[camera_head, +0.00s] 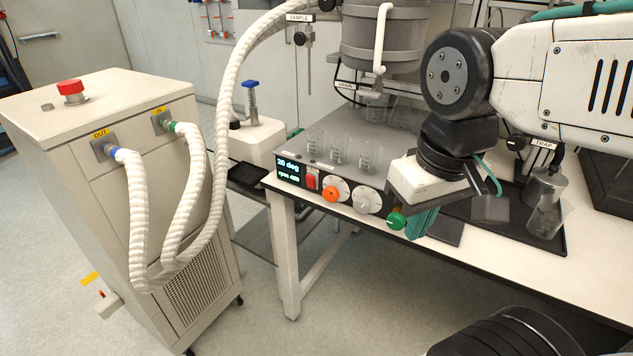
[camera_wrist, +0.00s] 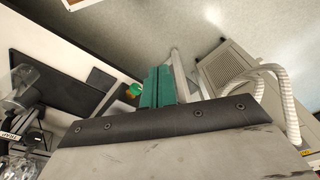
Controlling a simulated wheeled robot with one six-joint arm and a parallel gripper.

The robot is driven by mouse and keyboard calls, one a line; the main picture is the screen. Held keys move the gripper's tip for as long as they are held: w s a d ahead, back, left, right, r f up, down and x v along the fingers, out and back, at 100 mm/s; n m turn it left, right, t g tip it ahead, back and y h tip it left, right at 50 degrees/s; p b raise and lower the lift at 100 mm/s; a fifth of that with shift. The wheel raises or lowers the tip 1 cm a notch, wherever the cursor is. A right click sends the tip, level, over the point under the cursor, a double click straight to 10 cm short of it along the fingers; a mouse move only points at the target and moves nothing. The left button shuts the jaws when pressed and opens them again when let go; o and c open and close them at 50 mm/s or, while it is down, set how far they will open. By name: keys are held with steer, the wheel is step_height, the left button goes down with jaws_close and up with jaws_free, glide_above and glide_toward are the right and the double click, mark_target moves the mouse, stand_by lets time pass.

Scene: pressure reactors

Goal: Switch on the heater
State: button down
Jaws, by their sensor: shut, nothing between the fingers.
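The control panel (camera_head: 343,192) is on the front edge of the bench unit in the head view. Its lit display (camera_head: 289,171) reads "20 deg" and an rpm line. Beside the display is a red switch (camera_head: 311,182), then an orange knob (camera_head: 331,194), a grey knob (camera_head: 362,205) and a green knob (camera_head: 396,220). I cannot tell which control is the heater's. My gripper (camera_head: 421,224) is shut and empty, pointing down just right of the green knob. Its green fingers also show in the wrist view (camera_wrist: 158,80), with a green round part (camera_wrist: 133,90) beside them.
Glass beakers (camera_head: 338,149) stand on the grey plate behind the panel, under a metal vessel (camera_head: 384,40). A black tray with a flask (camera_head: 545,205) lies to the right. A floor-standing cabinet (camera_head: 130,180) with white hoses is on the left. The space before the panel looks clear.

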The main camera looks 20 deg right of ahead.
mark_target(310, 180)
steer(key=w+f+n+g+h, duration=0.1)
steer(key=w+f+n+h, duration=0.2)
steer(key=w+n+h, duration=0.45)
steer(key=w+f+n+h, duration=0.3)
steer(key=w+n, duration=0.2)
steer(key=w, duration=0.5)
steer(key=w+a+f+n+t+h, duration=0.2)
steer(key=w+a+f+n+t, duration=0.7)
steer(key=a, duration=0.6)
steer(key=w+f+n, duration=0.2)
steer(key=w+n, duration=0.1)
steer(key=shift+f+n+h, duration=0.2)
steer(key=shift+n+h, duration=0.15)
steer(key=shift+w+d, duration=0.1)
steer(key=x, duration=0.9)
steer(key=r+x, duration=0.1)
steer(key=x, duration=0.3)
steer(key=shift+w+d, duration=0.3)
steer(key=shift+d, duration=0.05)
